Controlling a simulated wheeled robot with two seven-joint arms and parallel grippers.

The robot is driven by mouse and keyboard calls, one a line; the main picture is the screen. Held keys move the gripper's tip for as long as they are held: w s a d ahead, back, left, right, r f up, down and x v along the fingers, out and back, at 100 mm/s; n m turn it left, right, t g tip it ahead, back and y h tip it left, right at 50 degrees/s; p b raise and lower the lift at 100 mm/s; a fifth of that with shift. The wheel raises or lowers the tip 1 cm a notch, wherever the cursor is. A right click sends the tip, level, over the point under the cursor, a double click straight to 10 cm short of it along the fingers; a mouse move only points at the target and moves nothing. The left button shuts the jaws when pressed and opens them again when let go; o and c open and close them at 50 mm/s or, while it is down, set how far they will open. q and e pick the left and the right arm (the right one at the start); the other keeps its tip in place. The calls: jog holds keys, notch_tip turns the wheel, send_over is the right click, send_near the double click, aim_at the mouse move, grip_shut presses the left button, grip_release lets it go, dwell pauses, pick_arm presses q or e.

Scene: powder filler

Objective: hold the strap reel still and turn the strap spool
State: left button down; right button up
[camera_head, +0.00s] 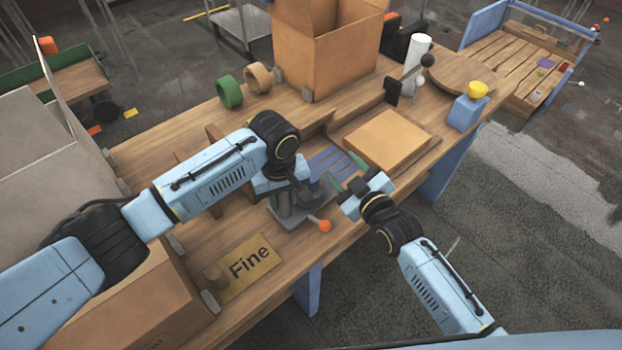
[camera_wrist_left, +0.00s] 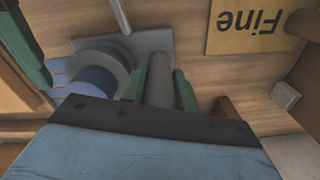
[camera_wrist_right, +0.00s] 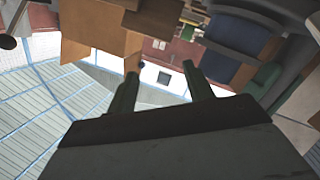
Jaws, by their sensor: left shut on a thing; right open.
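The strap reel (camera_head: 290,212) is a grey device on the front of the wooden bench, with an orange ball knob at its front. My left gripper (camera_head: 283,187) is above it. In the left wrist view its green fingers (camera_wrist_left: 171,80) are shut on a grey upright post (camera_wrist_left: 159,92) of the reel. Beside the post are a grey disc and the blue strap spool (camera_wrist_left: 92,84). In the head view my left wrist partly covers the spool. My right gripper (camera_head: 346,172) is open and empty, just right of the reel. Its spread fingers show in the right wrist view (camera_wrist_right: 160,88).
A sign reading Fine (camera_head: 249,266) lies left of the reel. A blue slatted plate (camera_head: 337,163) and a flat cardboard box (camera_head: 388,138) lie behind.

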jog(key=w+n+t+y, duration=0.1)
jog(key=w+n+y, duration=0.1)
jog(key=n, duration=0.2)
jog(key=n+g+y, duration=0.9)
jog(key=n+g, duration=0.3)
jog(key=n, duration=0.7)
send_near(319, 181)
jog(key=shift+w+a+f, duration=0.25)
jog(key=shift+w, duration=0.25)
jog(key=shift+a, duration=0.1)
jog(key=x, duration=1.1)
jog(key=shift+s+a, duration=0.15)
jog(key=shift+a, duration=0.15)
jog(key=shift+r, duration=0.15)
jog(key=c, duration=0.8)
jog(key=shift+a, duration=0.1)
jog(key=shift+c, duration=0.2)
